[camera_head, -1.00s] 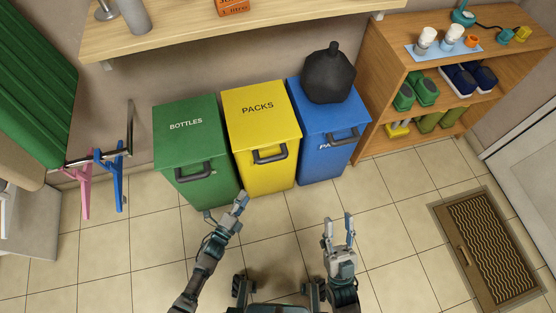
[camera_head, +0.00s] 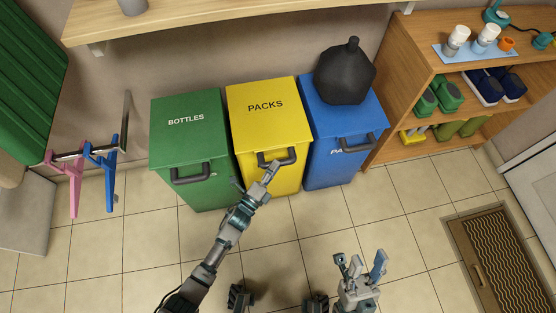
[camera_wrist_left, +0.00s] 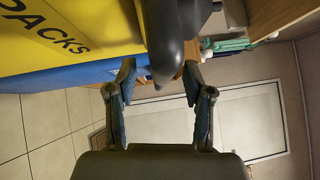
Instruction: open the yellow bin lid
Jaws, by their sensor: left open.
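The yellow bin (camera_head: 265,130) marked PACKS stands between two other bins, its lid (camera_head: 263,92) shut. A dark grey handle (camera_head: 287,155) is on its front just below the lid. My left gripper (camera_head: 271,168) is at this handle. In the left wrist view my left gripper (camera_wrist_left: 162,88) is open, and the dark handle (camera_wrist_left: 163,45) reaches down between its fingertips. I cannot tell whether they touch. The yellow lid (camera_wrist_left: 55,40) fills the upper left there. My right gripper (camera_head: 361,262) is open and empty over the floor, apart from the bins.
The green bin (camera_head: 188,130) stands left and the blue bin (camera_head: 330,160) right, with a black bag (camera_head: 345,72) on top. A wooden shelf (camera_head: 400,85) is at the right. A wall shelf (camera_head: 190,18) hangs above. The tiled floor in front is clear.

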